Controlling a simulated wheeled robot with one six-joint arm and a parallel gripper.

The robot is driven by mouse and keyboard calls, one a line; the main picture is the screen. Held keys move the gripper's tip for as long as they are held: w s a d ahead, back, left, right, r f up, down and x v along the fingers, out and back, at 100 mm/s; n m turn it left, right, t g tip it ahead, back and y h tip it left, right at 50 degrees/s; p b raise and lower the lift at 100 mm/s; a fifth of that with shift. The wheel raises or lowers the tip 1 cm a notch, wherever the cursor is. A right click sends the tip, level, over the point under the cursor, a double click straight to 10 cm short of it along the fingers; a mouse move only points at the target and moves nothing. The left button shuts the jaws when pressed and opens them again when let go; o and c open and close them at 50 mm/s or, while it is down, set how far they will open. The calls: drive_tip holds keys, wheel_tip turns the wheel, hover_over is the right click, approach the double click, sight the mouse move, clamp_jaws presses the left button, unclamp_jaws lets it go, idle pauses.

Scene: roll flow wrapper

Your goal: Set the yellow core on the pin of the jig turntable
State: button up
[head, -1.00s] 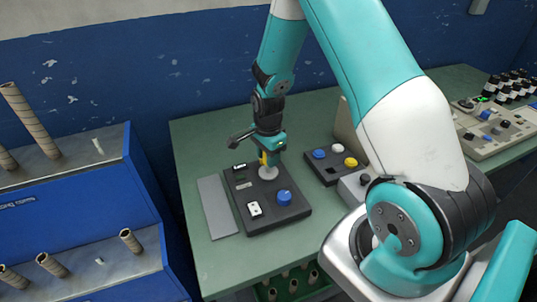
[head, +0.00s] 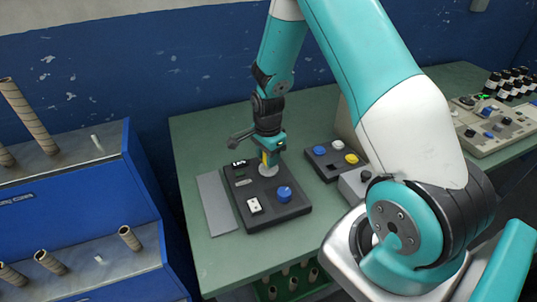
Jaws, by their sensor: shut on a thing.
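The yellow core (head: 265,158) is a small upright piece directly under my gripper (head: 268,153), which is shut on it. The core stands at the jig turntable (head: 268,171), a light round disc on the dark jig box (head: 290,211). The core's lower end is at or just above the disc; I cannot tell whether it touches. The pin is hidden from view.
The jig box carries a blue knob (head: 284,194) and a white switch (head: 254,206). A grey plate (head: 217,203) lies left of it on the green table (head: 196,138). A button panel (head: 322,167) stands right. A blue rack (head: 75,190) with cardboard tubes is at left.

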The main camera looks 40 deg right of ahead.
drive_tip(key=shift+f, duration=0.15)
idle(0.3)
drive_tip(key=shift+f+b, duration=0.7)
drive_tip(key=shift+f, duration=0.2)
drive_tip(key=shift+f, duration=0.1)
drive_tip(key=o, duration=1)
drive_tip(key=shift+w, duration=0.1)
